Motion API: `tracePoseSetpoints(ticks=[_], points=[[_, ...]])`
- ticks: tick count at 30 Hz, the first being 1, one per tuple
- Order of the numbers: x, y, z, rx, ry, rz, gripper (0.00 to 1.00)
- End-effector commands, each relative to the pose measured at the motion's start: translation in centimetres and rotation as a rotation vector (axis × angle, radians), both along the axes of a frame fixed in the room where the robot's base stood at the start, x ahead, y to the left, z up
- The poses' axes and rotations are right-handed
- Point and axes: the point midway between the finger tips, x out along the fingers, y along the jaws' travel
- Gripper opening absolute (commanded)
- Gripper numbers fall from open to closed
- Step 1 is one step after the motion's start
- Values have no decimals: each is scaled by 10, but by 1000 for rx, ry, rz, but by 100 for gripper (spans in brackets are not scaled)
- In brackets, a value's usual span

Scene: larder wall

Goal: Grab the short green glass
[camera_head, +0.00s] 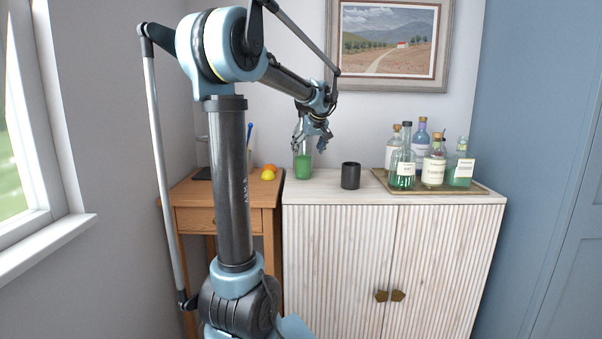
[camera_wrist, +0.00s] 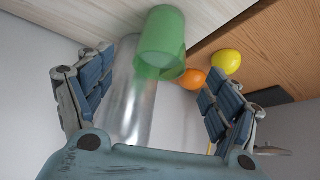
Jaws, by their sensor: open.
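The short green glass (camera_head: 303,166) stands near the left end of the white cabinet top. In the wrist view the translucent green glass (camera_wrist: 163,42) is at the top middle, beyond and between my fingers. A taller clear glass (camera_wrist: 125,105) stands close beside it and partly overlaps it in view. I cannot tell whether the two touch. My gripper (camera_head: 315,140) is above and slightly right of the green glass in the head view. In the wrist view my gripper (camera_wrist: 155,70) is open, with nothing held between its fingers.
A dark cup (camera_head: 350,176) stands to the right on the white cabinet (camera_head: 330,192). Farther right, a tray (camera_head: 445,190) holds several bottles. A lemon (camera_head: 267,175) and an orange (camera_wrist: 193,79) lie on the wooden desk (camera_head: 190,190) at left. The wall is behind.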

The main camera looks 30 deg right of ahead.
Motion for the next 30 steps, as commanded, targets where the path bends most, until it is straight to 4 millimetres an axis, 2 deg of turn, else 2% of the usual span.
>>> tracePoseSetpoints(ticks=[6,14,24,30], points=[[18,-3,-28,0,-1,1,83],[25,-4,-41,0,-1,-1,83],[43,-5,-79,-1,0,1,83],[46,-6,-84,0,0,0,83]])
